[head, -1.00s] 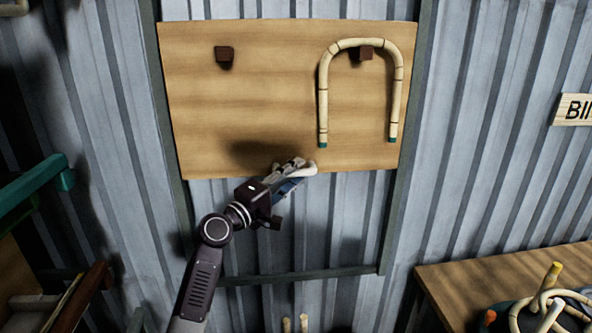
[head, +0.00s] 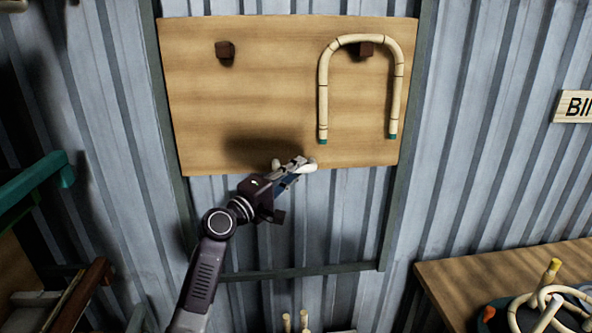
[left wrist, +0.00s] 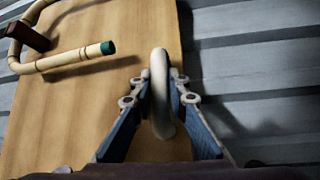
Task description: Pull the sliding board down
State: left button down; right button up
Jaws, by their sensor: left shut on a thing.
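The sliding board (head: 285,85) is a wide wooden panel, high between the two rails of a dark frame on the corrugated wall. A pale rounded handle (head: 311,168) sits at its lower edge. In the left wrist view the handle (left wrist: 160,95) stands between the two fingers, with the board (left wrist: 90,100) behind it. My left gripper (head: 299,166) reaches up from below and is shut on the handle, partly hiding it. My right gripper is not in view.
A U-shaped rattan piece (head: 323,95) hangs from a brown peg on the board; a second peg (head: 225,50) is bare. Below the board the frame is open down to a crossbar (head: 300,273). A wooden table (head: 460,275) with rattan pieces stands at lower right.

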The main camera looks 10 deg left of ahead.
pick_arm(q)
jog(key=shift+f, duration=0.1)
notch_tip(320, 180, down, 10)
jog(key=b, duration=0.9)
jog(key=c, duration=1.9)
grip_release()
jog(key=v, duration=1.2)
